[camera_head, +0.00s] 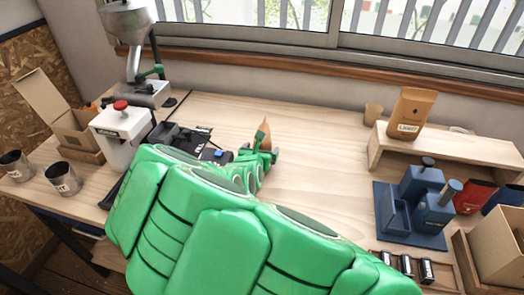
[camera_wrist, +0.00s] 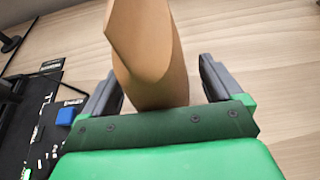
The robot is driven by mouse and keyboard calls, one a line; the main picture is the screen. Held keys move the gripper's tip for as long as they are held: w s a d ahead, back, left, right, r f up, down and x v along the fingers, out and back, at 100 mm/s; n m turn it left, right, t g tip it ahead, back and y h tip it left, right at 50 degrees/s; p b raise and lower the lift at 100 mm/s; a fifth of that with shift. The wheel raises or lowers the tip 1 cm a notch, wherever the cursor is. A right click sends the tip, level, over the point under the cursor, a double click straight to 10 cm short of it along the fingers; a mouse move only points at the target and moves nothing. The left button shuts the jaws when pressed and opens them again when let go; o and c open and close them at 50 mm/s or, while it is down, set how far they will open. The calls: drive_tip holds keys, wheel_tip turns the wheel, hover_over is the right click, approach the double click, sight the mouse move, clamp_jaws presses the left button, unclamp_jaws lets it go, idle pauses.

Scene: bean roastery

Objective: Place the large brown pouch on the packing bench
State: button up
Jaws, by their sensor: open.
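A plain brown pouch (camera_wrist: 150,50) stands between the two fingers of my gripper (camera_wrist: 160,72) in the wrist view. The fingers are open, with a gap at the pouch's right side and a narrower one at its left. In the head view my gripper (camera_head: 262,153) is low over the middle of the packing bench (camera_head: 320,150), and the pouch's top (camera_head: 262,131) shows behind it. The pouch's base is hidden. A second brown pouch (camera_head: 410,112), with a white label I cannot read surely, stands upright on the wooden riser at right.
The wooden riser (camera_head: 455,148) stands at the back right, with a blue fixture (camera_head: 415,205) in front. A white sealer (camera_head: 122,135), a grinder (camera_head: 140,60) and an open carton (camera_head: 70,120) are left. Bare bench lies right of my gripper.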

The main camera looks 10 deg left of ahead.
sight(261, 128)
drive_tip(key=c, duration=1.4)
drive_tip(key=shift+o, duration=0.2)
drive_tip(key=shift+r, duration=0.15)
drive_tip(key=shift+r, duration=4.8)
drive_tip(key=w+d+r+m+h, duration=0.1)
drive_tip(key=w+d, duration=0.3)
drive_tip(key=d, duration=0.6)
drive_tip(key=w+d+r+m+h, duration=0.1)
drive_tip(key=w+d+r, duration=0.3)
drive_tip(key=d, duration=0.7)
drive_tip(key=w+d+r+m+h, duration=0.1)
drive_tip(key=w+d, duration=0.3)
drive_tip(key=d, duration=0.7)
drive_tip(key=shift+r+g+h, duration=0.4)
drive_tip(key=shift+r+h, duration=0.1)
drive_tip(key=shift+r, duration=0.25)
drive_tip(key=shift+w+r, duration=0.1)
